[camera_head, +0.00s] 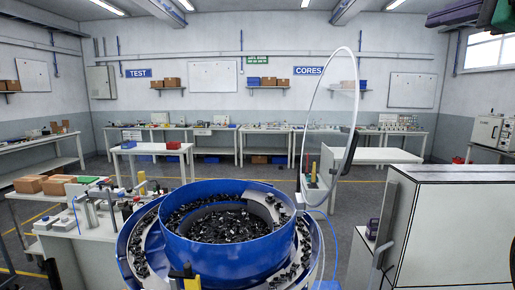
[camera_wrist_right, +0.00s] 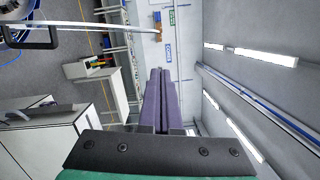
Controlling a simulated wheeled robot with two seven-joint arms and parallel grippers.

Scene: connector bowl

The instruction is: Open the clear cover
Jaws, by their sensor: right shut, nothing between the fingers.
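The clear cover (camera_head: 331,120) is a transparent round lid with a pale rim. It stands raised and steeply tilted at the right side of the blue feeder bowl (camera_head: 228,262), which is uncovered and holds many small black parts. A dark handle (camera_head: 351,152) sits on the cover's right side. In the wrist view the cover's pale rim (camera_wrist_right: 95,27) and the handle (camera_wrist_right: 28,44) show at upper left, apart from my fingers. My right gripper (camera_head: 431,19) has purple fingers, shut and empty, high at the upper right; it also shows in the wrist view (camera_wrist_right: 160,71). My left gripper is out of view.
A white cabinet (camera_head: 450,230) stands to the right of the bowl. A cluttered workbench (camera_head: 85,232) is at the left. White tables (camera_head: 375,155) line the back, with open floor between. The air between my right gripper and the cover looks free.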

